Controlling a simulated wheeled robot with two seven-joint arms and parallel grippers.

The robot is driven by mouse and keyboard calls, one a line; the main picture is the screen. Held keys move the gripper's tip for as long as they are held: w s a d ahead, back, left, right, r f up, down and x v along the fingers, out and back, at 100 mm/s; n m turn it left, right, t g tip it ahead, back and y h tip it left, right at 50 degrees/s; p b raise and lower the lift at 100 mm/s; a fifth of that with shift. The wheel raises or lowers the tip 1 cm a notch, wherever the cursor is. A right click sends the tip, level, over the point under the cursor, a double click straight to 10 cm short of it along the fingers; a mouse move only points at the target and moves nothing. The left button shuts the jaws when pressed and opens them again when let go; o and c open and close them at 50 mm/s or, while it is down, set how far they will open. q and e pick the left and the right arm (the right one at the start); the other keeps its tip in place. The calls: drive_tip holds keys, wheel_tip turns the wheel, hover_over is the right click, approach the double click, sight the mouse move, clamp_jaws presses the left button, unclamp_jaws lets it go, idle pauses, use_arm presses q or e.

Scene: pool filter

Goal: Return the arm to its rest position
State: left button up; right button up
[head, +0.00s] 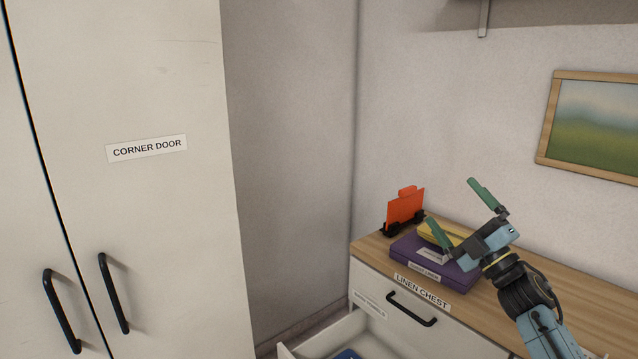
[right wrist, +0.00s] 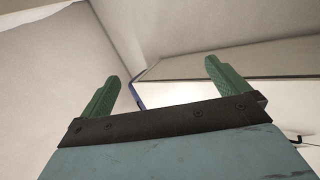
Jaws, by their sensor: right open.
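My right gripper (head: 459,210) is in the head view, above the wooden top of the linen chest (head: 566,292). Its two green fingers are spread wide with nothing between them. In the right wrist view the green fingers (right wrist: 164,84) are also apart and empty. Behind and below the gripper in the head view, a purple box (head: 408,251) lies on the chest with a yellow item (head: 430,236) on it. I cannot tell how far the gripper is above them. My left gripper is not in view.
An orange panel (head: 405,209) stands in a black holder at the chest's back left. A drawer (head: 338,335) below is pulled out, with something blue inside. A tall cabinet labelled CORNER DOOR (head: 150,210) is shut at left. A framed picture (head: 597,122) hangs at right.

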drive_tip(key=w+d+f+m+g+h, duration=0.1)
drive_tip(key=w+d+f+m+h, duration=0.1)
drive_tip(key=d+f+m+h, duration=0.45)
drive_tip(key=w+d+f+m+g+h, duration=0.1)
drive_tip(key=w+d+f+m+h, duration=0.25)
drive_tip(key=m+h, duration=0.6)
drive_tip(key=s+a+f+m+g+y, duration=0.15)
drive_tip(key=s+f, duration=0.35)
drive_tip(key=f, duration=0.6)
drive_tip(key=s+a+f+g, duration=0.1)
drive_tip(key=s+f+g, duration=0.25)
drive_tip(key=f, duration=0.75)
drive_tip(key=s+a+f+m+g+y, duration=0.15)
drive_tip(key=s+f, duration=0.35)
drive_tip(key=f, duration=0.6)
drive_tip(key=s+a+f+g, duration=0.2)
drive_tip(key=s+f+g, duration=0.1)
drive_tip(key=s+f, duration=0.8)
drive_tip(key=s+a+f+g, duration=0.2)
drive_tip(key=s+f+g, duration=0.1)
drive_tip(key=s+f, duration=0.85)
drive_tip(key=s+a+f+g, duration=0.2)
drive_tip(key=s+f, duration=0.1)
drive_tip(key=s, duration=1.2)
drive_tip(key=s+a+f+g, duration=0.2)
drive_tip(key=s+f+g, duration=0.1)
drive_tip(key=s, duration=1.2)
drive_tip(key=shift+y, duration=0.3)
